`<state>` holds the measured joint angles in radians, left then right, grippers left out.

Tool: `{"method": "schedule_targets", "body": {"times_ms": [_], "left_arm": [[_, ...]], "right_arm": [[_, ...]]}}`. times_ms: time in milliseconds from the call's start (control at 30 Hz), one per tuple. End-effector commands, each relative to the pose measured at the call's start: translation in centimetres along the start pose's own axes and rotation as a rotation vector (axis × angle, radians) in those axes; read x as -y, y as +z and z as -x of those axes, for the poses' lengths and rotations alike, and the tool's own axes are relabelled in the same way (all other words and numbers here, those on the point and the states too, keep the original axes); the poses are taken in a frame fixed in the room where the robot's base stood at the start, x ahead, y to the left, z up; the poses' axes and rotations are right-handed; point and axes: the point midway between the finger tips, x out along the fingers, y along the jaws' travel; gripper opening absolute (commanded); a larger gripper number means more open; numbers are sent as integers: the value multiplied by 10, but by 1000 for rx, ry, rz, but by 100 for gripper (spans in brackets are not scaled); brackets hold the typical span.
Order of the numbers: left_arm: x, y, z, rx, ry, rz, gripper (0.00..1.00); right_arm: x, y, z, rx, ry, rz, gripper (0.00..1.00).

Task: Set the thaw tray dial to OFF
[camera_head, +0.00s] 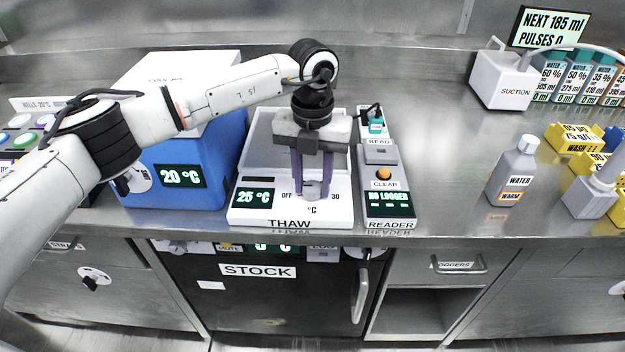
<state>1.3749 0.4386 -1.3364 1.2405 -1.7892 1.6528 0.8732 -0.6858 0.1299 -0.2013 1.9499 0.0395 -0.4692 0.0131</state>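The thaw tray (240,213) is a white unit on the steel bench, labelled THAW, with a display (255,196) reading 25 °C. Its dial (311,196) sits on the sloped front, with OFF printed at its left and 30 at its right. My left gripper (312,190) points down over the tray, with its two purple fingers on either side of the dial. The fingers partly cover the dial, so its pointer and any contact are hard to make out. My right gripper is not in view.
A blue cooler box (185,155) reading 20 °C stands close at the left. The reader (388,185), with an orange CLEAR button, stands close at the right. A water bottle (513,170) and a suction unit (502,80) are farther right. Bare bench lies between reader and bottle.

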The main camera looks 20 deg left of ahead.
Motion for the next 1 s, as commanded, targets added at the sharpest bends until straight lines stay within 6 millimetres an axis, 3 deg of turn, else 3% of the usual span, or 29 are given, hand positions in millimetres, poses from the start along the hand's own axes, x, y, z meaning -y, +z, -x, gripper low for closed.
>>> {"method": "schedule_targets", "body": {"times_ms": [100, 467, 800, 1000], "left_arm": [[0, 0, 1, 1, -1, 1, 49], [0, 0, 7, 2, -2, -2, 49], [0, 1, 69, 4, -2, 0, 49], [0, 1, 96, 2, -1, -1, 49]], "right_arm": [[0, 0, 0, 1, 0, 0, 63], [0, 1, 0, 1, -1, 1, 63], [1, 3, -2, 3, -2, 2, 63], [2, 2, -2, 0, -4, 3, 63]]}}
